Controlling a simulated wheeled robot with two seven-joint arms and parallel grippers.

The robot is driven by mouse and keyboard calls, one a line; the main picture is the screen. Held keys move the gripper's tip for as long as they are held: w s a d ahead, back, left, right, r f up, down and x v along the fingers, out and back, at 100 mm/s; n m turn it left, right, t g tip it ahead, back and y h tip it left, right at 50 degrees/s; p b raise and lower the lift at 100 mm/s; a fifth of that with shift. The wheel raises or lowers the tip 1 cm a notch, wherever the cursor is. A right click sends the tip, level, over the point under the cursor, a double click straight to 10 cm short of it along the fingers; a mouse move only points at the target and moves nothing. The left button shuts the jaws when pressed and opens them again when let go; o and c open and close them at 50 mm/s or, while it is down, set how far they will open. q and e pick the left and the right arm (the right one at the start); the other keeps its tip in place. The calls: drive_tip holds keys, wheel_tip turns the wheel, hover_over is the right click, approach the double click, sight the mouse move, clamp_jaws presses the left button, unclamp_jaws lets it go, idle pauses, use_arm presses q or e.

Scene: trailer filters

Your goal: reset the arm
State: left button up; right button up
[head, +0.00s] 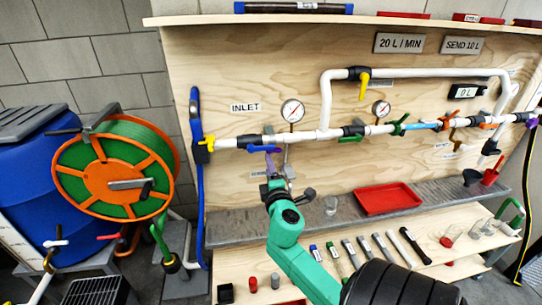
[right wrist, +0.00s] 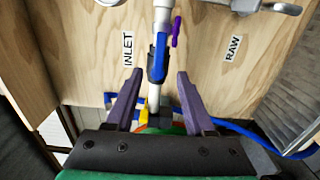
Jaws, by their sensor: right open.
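My right arm is teal and reaches up from the bottom of the head view to the pipe panel. My right gripper (head: 276,165) is below the white pipe, near the INLET end. In the right wrist view its two purple fingers (right wrist: 160,74) are spread apart, with nothing held between them. A blue valve handle (right wrist: 159,62) shows between and beyond the fingertips; I cannot tell whether they touch it. A purple handle (right wrist: 176,32) is farther along the pipe. My left gripper is not in view.
The wooden panel (head: 240,80) carries white pipes, gauges (head: 292,111) and coloured valves. Below are a grey ledge (head: 235,225) with a red tray (head: 388,199), and a lower shelf with several cylinders. A green hose reel (head: 125,150) and blue barrel (head: 28,190) stand left.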

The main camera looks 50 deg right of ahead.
drive_tip(key=v, duration=0.3)
drive_tip(key=shift+s+a, duration=0.1)
idle(0.3)
drive_tip(key=s+a+f+m+g+y, duration=0.1)
drive_tip(key=a+f+g+y, duration=0.1)
drive_tip(key=f, duration=0.9)
drive_tip(key=s+a+f+m+g+y, duration=0.1)
drive_tip(key=a+f+g+y, duration=0.1)
drive_tip(key=f, duration=1)
drive_tip(key=s+a+f+m+g+y, duration=0.1)
drive_tip(key=a+f+g+y, duration=0.15)
drive_tip(key=f, duration=0.85)
drive_tip(key=s+a+f+m+g+y, duration=0.1)
drive_tip(key=s+a+f+g+y, duration=0.15)
drive_tip(key=s+f, duration=0.55)
drive_tip(key=s+a+f+m+g+y, duration=0.15)
drive_tip(key=s+a+f, duration=0.25)
drive_tip(key=s+f, duration=0.45)
drive_tip(key=s+a+f+m+g, duration=0.3)
drive_tip(key=s+f, duration=0.4)
drive_tip(key=s, duration=0.5)
drive_tip(key=shift+s+a+f, duration=0.15)
drive_tip(key=shift+s+a, duration=0.2)
drive_tip(key=shift+s, duration=0.05)
